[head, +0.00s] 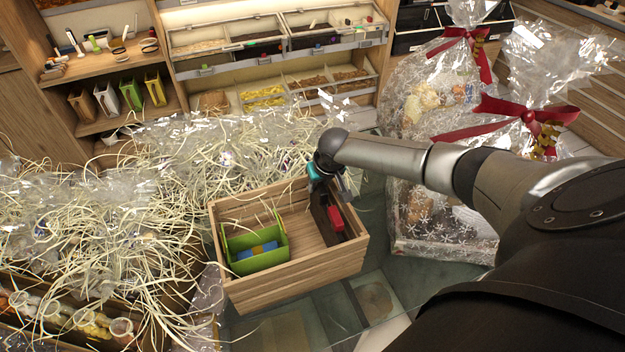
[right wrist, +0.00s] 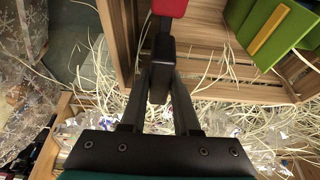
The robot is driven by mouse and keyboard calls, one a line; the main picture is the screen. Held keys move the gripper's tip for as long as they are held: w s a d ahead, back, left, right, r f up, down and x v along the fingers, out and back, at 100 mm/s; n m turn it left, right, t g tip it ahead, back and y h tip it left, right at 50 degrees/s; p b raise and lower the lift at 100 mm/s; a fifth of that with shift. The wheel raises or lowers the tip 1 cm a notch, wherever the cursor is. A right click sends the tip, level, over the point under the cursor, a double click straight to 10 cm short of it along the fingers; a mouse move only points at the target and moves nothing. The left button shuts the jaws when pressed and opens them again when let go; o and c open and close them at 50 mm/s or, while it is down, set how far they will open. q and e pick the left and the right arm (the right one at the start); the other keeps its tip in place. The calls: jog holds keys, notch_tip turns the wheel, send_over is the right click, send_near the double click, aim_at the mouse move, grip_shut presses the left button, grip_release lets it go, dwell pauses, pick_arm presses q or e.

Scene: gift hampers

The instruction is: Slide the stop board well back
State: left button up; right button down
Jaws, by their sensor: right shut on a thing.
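A light wooden crate (head: 292,285) stands on the glass counter. In its right end is a piece with a red block (head: 336,218), which I take to be the stop board. It also shows at the top of the right wrist view (right wrist: 170,7). My right gripper (head: 330,205) reaches down into that end of the crate, close to the right wall. My left gripper is not in view.
A green bin (head: 262,261) with blue and yellow inside sits in the crate's left half. Shredded straw and clear film (head: 110,215) crowd the left and back. Wrapped hampers with red bows (head: 525,112) stand at the right, near my arm.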

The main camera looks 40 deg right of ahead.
jog(key=c, duration=0.6)
grip_release()
jog(key=shift+w, duration=0.1)
jog(key=shift+c, duration=0.2)
jog(key=p+v, duration=0.1)
jog(key=v, duration=1.4)
jog(key=shift+r, duration=0.1)
jog(key=shift+s, duration=0.2)
